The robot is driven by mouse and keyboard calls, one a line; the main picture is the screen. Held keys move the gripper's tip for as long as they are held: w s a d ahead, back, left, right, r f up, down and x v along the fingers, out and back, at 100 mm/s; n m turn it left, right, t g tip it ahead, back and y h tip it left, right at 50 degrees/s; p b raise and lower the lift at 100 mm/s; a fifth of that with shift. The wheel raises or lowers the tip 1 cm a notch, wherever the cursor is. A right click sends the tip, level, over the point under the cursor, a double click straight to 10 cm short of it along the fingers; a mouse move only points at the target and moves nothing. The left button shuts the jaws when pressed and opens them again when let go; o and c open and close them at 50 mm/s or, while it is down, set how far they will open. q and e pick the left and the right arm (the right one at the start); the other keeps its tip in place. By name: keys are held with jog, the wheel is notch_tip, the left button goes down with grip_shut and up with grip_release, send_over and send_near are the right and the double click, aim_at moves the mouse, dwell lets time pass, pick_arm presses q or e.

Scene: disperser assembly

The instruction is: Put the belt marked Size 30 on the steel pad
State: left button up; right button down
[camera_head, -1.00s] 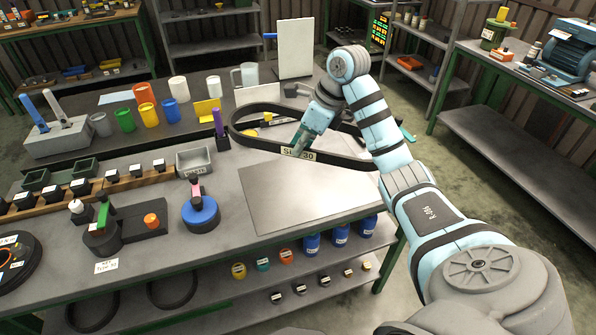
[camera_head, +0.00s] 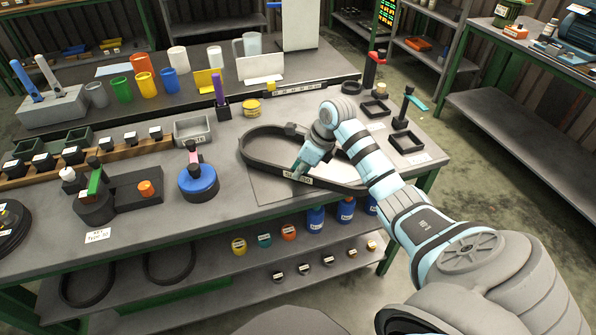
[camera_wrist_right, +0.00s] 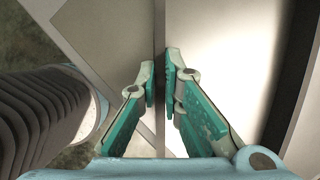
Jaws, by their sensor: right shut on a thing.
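The belt (camera_head: 262,167) is a large dark loop with a pale label (camera_head: 299,178) on its near side. The label is too small to read fully now. My right gripper (camera_head: 299,170) is shut on the belt's near side, close to the label. The steel pad (camera_head: 266,191) is a flat grey sheet at the table's front right. The belt is over much of it; I cannot tell whether they touch. In the right wrist view, my gripper's teal fingers (camera_wrist_right: 162,90) close on the belt's thin edge (camera_wrist_right: 160,35), and its far curve (camera_wrist_right: 292,70) shows at right. My left gripper is out of view.
Black square frames (camera_head: 407,142) and an upright black-handled part (camera_head: 403,110) stand right of the belt. A blue round part (camera_head: 198,185) stands left of the pad. A purple-handled part (camera_head: 220,98) and a yellow part (camera_head: 251,108) are behind.

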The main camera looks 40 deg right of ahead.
jog(key=c, duration=2.2)
grip_release()
jog(key=o, duration=0.4)
jog(key=shift+o, duration=0.2)
jog(key=shift+r, duration=0.1)
jog(key=p+v, duration=0.1)
jog(key=v, duration=1.1)
jog(key=shift+a, duration=0.1)
